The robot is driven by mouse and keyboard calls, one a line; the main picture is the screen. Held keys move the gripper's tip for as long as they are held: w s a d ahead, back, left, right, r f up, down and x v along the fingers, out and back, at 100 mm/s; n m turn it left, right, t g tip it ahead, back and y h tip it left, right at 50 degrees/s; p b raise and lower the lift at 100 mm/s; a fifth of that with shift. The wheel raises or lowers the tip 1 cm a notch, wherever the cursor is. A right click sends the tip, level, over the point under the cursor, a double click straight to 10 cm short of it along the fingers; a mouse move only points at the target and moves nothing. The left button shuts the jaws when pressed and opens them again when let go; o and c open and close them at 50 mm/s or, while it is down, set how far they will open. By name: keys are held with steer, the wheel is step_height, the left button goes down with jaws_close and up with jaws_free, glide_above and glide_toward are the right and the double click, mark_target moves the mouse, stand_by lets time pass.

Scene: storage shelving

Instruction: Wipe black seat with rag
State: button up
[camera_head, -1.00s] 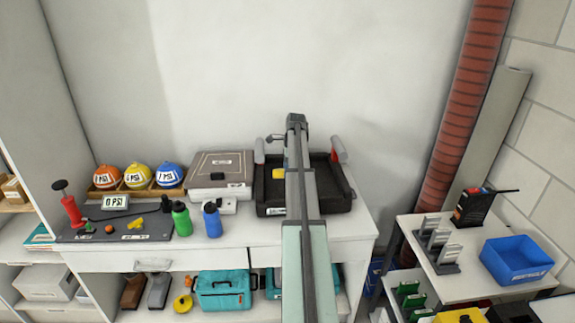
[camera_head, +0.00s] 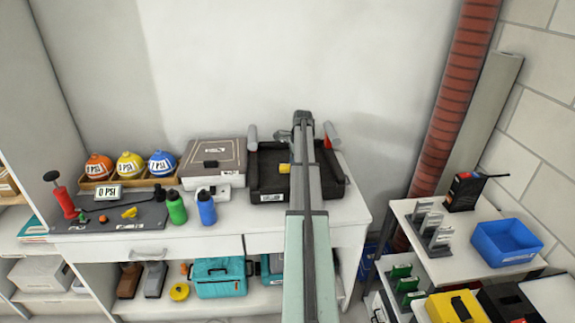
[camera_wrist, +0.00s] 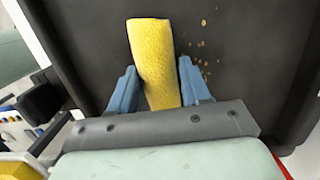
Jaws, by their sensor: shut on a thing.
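The black seat (camera_head: 268,185) lies flat on the white bench's right part, with a raised rim; my arm hides part of its middle and right. The wrist view shows its dark surface (camera_wrist: 235,75) filling most of the picture, with small brown crumbs (camera_wrist: 203,45) scattered right of the rag. My gripper (camera_wrist: 158,82) is shut on the yellow rag (camera_wrist: 153,50), its blue fingers on either side. The rag is over the seat; I cannot tell whether it touches. In the head view only a bit of the rag (camera_head: 284,168) shows left of my arm.
A grey case (camera_head: 212,160) stands just left of the seat. Blue (camera_head: 206,208) and green (camera_head: 176,208) bottles stand at the bench front. Grey (camera_head: 251,135) and red-grey (camera_head: 331,135) cylindrical parts rise at the seat's back. A blue bin (camera_head: 505,243) sits on the right-hand cart.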

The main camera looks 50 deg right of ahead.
steer(key=shift+s+d, duration=2.4)
steer(key=shift+d, duration=0.1)
steer(key=shift+w+d, duration=0.55)
steer(key=shift+w, duration=0.15)
steer(key=shift+w+a, duration=4.2)
steer(key=shift+w+d, duration=0.15)
steer(key=shift+w, duration=0.15)
steer(key=shift+w+d, duration=0.2)
steer(key=shift+d, duration=0.6)
steer(key=shift+s+d, duration=4)
steer(key=shift+s, duration=0.05)
step_height(320, 180, up, 8)
